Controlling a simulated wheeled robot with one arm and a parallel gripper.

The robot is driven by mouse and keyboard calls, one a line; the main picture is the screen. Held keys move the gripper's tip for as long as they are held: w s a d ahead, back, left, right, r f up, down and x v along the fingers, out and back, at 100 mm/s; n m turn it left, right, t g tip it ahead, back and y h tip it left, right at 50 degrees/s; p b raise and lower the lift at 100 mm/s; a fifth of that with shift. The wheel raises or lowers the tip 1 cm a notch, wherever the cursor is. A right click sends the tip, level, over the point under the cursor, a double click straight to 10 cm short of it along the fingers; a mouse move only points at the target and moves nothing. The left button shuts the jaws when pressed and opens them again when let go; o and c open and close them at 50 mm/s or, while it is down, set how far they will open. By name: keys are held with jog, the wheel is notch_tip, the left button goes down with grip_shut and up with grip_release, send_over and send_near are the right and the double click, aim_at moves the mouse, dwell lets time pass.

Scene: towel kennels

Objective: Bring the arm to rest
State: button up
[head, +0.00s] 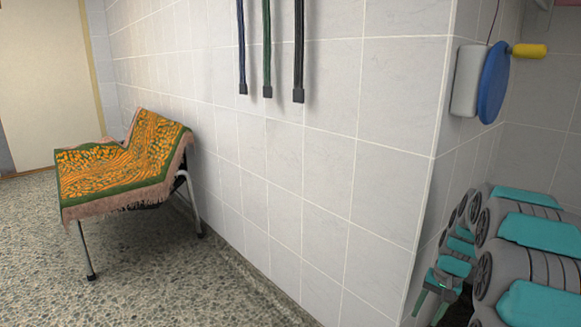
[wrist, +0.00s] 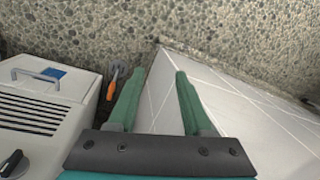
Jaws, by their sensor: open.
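My gripper (wrist: 158,85) shows in the wrist view with two green fingers spread apart and nothing between them. Beyond the fingers are white tiled wall and the pebbled floor. In the head view my gripper (head: 433,294) is low at the right, close to the wall corner and beside my grey and teal arm links. The arm is folded there, and its links partly hide one another.
A chair covered by an orange and green fringed cloth (head: 125,165) stands against the tiled wall (head: 300,170). Several straps (head: 267,50) hang above. A blue disc (head: 493,82) is at right. The wrist view shows a white box (wrist: 45,110) and an orange-handled tool (wrist: 112,85).

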jog(key=s+a+r+n+g+p, duration=0.1)
jog(key=s+a+r+n, duration=0.1)
jog(key=s+a+r, duration=0.5)
jog(key=s+a+r+n+p, duration=0.1)
jog(key=s+a+r, duration=0.4)
jog(key=s+a, duration=0.35)
jog(key=s+a+r+n+h+p, duration=0.1)
jog(key=s+a, duration=0.1)
jog(key=s, duration=0.8)
jog(key=s+a+r+n+g+p, duration=0.1)
jog(key=s+a+n, duration=0.1)
jog(key=s, duration=0.8)
jog(key=shift+a+r+h+p, duration=0.15)
jog(key=shift+a+h+p, duration=0.15)
jog(key=shift+a+h, duration=0.15)
jog(key=shift+s+d, duration=0.1)
